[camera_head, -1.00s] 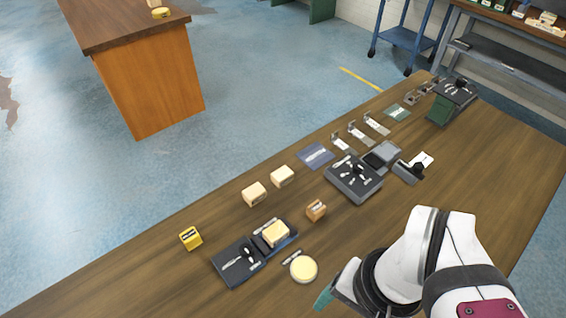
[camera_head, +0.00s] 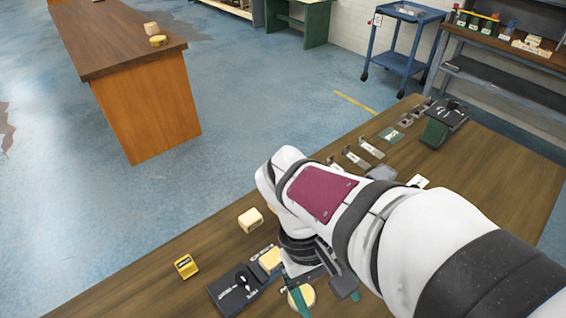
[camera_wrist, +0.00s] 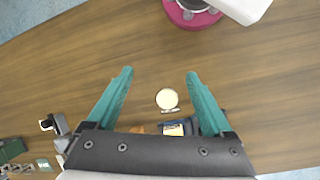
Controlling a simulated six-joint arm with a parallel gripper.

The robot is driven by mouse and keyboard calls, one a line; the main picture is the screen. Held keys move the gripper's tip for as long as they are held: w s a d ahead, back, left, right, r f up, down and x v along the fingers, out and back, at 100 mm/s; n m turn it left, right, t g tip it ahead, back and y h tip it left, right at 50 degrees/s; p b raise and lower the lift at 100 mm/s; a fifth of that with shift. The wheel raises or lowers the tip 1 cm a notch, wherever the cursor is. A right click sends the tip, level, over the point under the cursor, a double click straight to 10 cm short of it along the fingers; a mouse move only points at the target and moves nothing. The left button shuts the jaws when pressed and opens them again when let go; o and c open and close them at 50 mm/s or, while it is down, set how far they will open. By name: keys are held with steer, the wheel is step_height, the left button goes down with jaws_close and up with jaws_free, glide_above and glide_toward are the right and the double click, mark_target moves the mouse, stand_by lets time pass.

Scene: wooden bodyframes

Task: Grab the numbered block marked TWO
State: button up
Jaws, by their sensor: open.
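No number is readable on any block, so I cannot tell which is TWO. A yellow block (camera_head: 186,266) with a dark-marked face stands at the left in the head view. A cream block (camera_head: 250,220) stands behind it to the right. An orange-brown block (camera_wrist: 137,129) barely shows in the wrist view. My gripper (camera_wrist: 159,74) is open and empty, its teal fingers above the table around the pale round disc's position.
The pale round disc (camera_wrist: 167,98) lies on the wooden table (camera_wrist: 60,75), a small labelled bar (camera_wrist: 170,111) beside it. Metal brackets (camera_head: 357,158) and a dark green-and-black device (camera_head: 445,122) stand farther right. My arm hides the table's middle in the head view.

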steer(key=w+a+f+n+t+h, duration=0.3)
steer(key=a+f+n+t, duration=0.15)
steer(key=a+n, duration=0.35)
steer(key=w+a+f+n+t+h, duration=0.3)
steer(key=a+f+n+h, duration=0.15)
steer(key=a+n, duration=0.4)
steer(key=n+t+y, duration=0.2)
steer(key=n+t, duration=0.3)
steer(key=n, duration=0.1)
glide_toward(263, 265)
steer(key=shift+h, duration=0.25)
steer(key=x, duration=0.8)
steer(key=shift+w+d+f, duration=0.1)
steer(key=shift+w+d, duration=0.15)
jaws_close()
